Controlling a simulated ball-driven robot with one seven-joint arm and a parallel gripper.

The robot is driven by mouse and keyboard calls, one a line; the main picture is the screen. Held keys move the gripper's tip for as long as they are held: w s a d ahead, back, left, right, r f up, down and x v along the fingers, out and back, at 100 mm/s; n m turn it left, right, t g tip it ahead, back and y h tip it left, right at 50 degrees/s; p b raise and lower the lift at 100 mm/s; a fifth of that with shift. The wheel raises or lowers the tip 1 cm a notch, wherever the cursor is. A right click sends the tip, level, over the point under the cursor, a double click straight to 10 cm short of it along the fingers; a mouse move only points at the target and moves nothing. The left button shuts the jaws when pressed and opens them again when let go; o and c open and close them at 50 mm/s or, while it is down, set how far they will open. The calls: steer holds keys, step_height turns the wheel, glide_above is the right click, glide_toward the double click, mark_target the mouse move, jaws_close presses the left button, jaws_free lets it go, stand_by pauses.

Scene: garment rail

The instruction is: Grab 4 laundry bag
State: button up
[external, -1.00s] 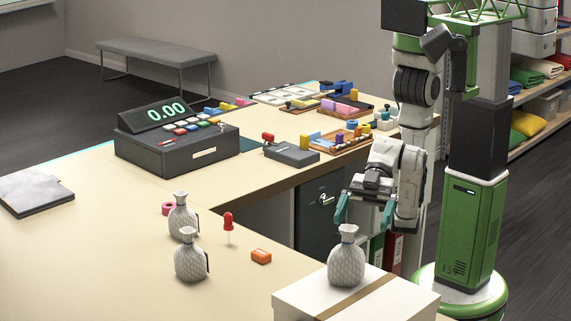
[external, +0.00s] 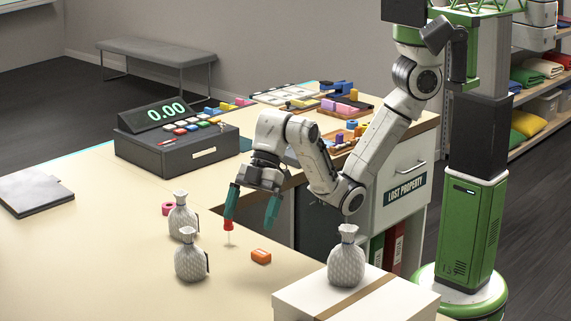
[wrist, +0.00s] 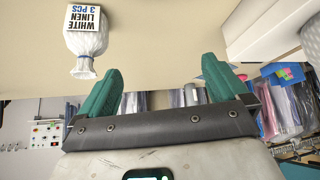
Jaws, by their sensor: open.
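Three grey-white tied laundry bags show in the external view. One bag (external: 347,262) stands upright on a white box at the front right. Two bags, a nearer one (external: 190,258) and one behind it (external: 181,218), stand close together on the counter. My gripper (external: 252,222) is open and empty, fingers pointing down over the counter, to the right of the two bags. In the wrist view a bag with a "WHITE LINEN 3 PCS" label (wrist: 86,40) lies to the upper left, beyond the teal fingers (wrist: 160,78). A fourth bag is not clearly seen.
The white box (external: 300,297) stands at the front. A cash register (external: 180,145) and trays lie farther back. The counter's left front is clear.

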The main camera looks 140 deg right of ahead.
steer(key=s+d+m+g+h, duration=0.15)
steer(key=d+m, duration=0.25)
steer(key=d, duration=1.2)
steer(key=m+g+h+b, duration=0.1)
steer(key=m+h, duration=0.1)
glide_toward(178, 213)
steer(key=shift+w+d+f+m, duration=0.1)
steer(key=shift+w+f+m, duration=0.1)
steer(key=shift+f, duration=0.4)
steer(key=shift+w+d+f+m, duration=0.1)
steer(key=shift+w+f, duration=0.15)
steer(key=shift+f, duration=0.35)
steer(key=shift+p+x, duration=0.35)
steer(key=shift+x, duration=2.65)
steer(key=c, duration=1)
steer(key=shift+c, duration=0.2)
